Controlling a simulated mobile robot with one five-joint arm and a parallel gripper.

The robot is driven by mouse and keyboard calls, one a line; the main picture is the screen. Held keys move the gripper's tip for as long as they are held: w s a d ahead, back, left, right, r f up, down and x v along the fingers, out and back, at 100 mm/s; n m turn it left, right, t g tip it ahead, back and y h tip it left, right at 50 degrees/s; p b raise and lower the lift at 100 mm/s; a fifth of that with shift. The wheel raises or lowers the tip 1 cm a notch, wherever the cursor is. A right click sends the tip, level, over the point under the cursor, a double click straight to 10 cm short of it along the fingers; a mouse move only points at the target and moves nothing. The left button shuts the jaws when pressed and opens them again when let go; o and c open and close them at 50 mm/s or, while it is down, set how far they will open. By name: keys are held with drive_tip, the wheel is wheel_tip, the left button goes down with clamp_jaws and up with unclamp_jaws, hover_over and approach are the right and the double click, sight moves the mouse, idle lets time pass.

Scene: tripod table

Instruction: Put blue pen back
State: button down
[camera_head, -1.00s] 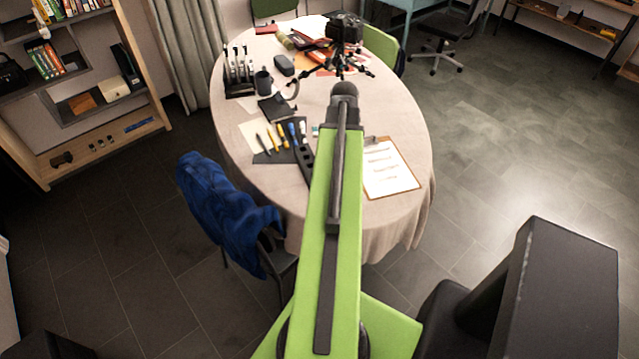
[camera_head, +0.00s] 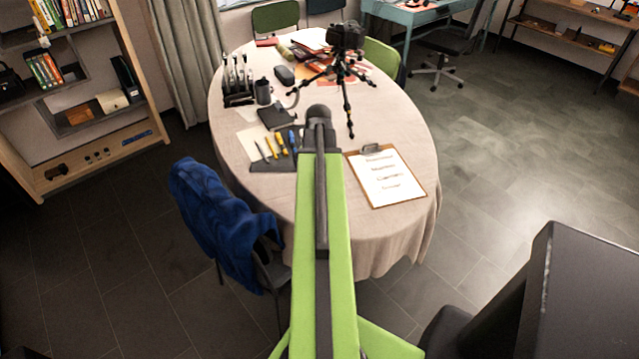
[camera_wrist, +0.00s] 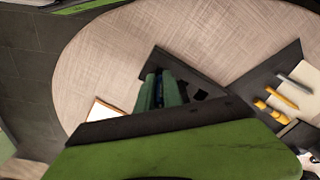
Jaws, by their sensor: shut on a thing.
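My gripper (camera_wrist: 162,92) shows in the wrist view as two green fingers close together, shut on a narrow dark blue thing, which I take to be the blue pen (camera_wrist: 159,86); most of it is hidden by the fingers. The gripper is over the table beside a dark mat (camera_wrist: 219,96). In the head view my arm hides the gripper. A blue pen-like thing (camera_head: 292,138) shows there just left of the arm's end, by the yellow pens (camera_head: 282,143); I cannot tell whether it is the held one. The yellow pens also show in the wrist view (camera_wrist: 280,97).
A clipboard (camera_head: 386,178) lies right of my arm. A tripod with a camera (camera_head: 345,60) stands behind it. A dark stand with upright tools (camera_head: 237,90) and a mug (camera_head: 263,91) are at the table's left. A chair with a blue jacket (camera_head: 215,215) stands at the front left.

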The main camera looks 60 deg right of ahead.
drive_tip(key=shift+f, duration=0.25)
drive_tip(key=c, duration=1.5)
unclamp_jaws()
drive_tip(key=shift+r, duration=0.1)
drive_tip(key=shift+r, duration=0.1)
wheel_tip(320, 180, up, 12)
drive_tip(key=p, duration=1.2)
drive_tip(key=shift+r, duration=0.2)
drive_tip(key=shift+f, duration=0.1)
